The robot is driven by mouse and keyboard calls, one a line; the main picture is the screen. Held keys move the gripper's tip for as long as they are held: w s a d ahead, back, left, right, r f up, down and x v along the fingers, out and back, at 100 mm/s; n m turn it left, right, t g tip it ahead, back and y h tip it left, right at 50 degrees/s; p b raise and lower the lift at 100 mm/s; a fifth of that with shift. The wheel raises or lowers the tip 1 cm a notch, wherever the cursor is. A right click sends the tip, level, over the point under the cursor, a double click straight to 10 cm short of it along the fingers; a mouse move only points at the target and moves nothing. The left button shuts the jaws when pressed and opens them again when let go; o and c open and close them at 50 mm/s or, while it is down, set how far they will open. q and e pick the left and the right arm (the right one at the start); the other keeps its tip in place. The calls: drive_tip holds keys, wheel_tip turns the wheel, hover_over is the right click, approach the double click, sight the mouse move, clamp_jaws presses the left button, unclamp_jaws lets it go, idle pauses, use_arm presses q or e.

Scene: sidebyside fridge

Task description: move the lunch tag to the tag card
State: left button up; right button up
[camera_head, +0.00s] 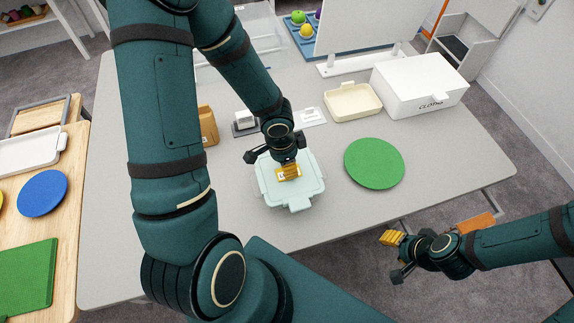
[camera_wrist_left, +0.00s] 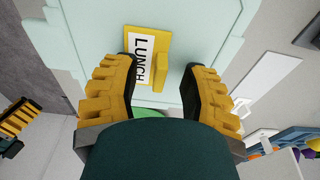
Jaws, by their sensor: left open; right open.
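The lunch tag (camera_wrist_left: 148,57) is a yellow plate with a white label reading LUNCH and a raised yellow grip. It lies on the pale mint lidded box (camera_head: 300,196) on the grey table. My left gripper (camera_head: 287,170) is over the tag and partly hides it in the head view. In the left wrist view its open yellow fingers (camera_wrist_left: 165,75) stand on either side of the tag's grip, with gaps visible. A flat white card (camera_head: 312,116) behind the box may be the tag card; its print is too small to read. My right gripper (camera_head: 393,252) is open and empty off the table's front edge.
A green round mat (camera_head: 374,163) lies right of the box. A cream tray (camera_head: 352,102) and white lidded box (camera_head: 420,85) stand behind it. A small grey-white item (camera_head: 244,121) and a tan block (camera_head: 208,126) stand back left. The table's front right is clear.

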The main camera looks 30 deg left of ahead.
use_arm(q)
drive_tip(key=shift+f, duration=0.15)
clamp_jaws()
idle(0.5)
